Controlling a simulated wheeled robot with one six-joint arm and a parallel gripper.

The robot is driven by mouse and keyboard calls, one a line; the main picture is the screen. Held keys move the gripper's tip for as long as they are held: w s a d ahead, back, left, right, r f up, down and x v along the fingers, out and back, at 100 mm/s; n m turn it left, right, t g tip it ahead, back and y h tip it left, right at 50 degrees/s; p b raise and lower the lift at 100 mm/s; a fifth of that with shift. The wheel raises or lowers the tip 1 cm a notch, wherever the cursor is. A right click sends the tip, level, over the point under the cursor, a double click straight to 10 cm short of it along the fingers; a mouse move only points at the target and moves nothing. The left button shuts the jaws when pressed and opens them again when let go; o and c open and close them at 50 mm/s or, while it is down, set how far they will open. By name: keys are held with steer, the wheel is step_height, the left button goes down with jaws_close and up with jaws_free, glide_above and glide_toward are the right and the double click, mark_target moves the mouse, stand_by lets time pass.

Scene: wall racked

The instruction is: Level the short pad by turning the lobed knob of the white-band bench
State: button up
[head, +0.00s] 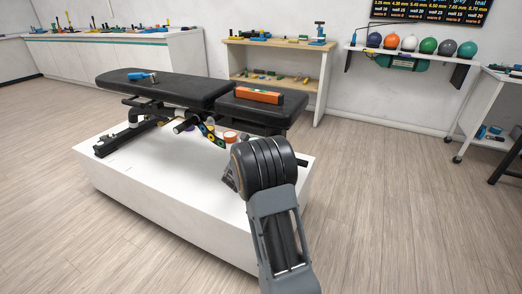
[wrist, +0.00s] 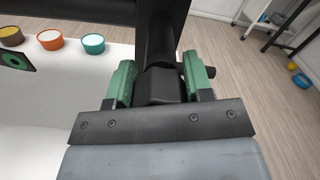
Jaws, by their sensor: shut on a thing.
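The black bench (head: 165,85) stands on a white plinth, with a long pad at left and a short pad (head: 285,106) at right. An orange spirit level (head: 258,95) lies on the short pad; its bubble is too small to read. In the wrist view my gripper (wrist: 160,78) has its green jaws on both sides of a dark knob (wrist: 160,88) under a black post, and is shut on it. The knob's lobes are mostly hidden by the jaws. In the head view my arm hides the jaws and knob. I cannot make out a white band for sure.
A blue tool (head: 142,76) lies on the long pad. Brown, orange (wrist: 50,39) and teal (wrist: 93,43) cups stand on the white plinth (head: 170,190) left of the jaws. A wooden rack (head: 275,80) and a shelf of coloured balls stand behind.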

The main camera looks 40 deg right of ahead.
steer(key=shift+w+a, duration=0.1)
steer(key=o, duration=0.7)
steer(key=shift+a, duration=0.1)
steer(key=shift+c, duration=0.2)
steer(key=shift+o, duration=1.2)
steer(key=p+v, duration=0.3)
steer(key=v, duration=1)
steer(key=shift+s+a, duration=0.2)
steer(key=shift+s, duration=0.05)
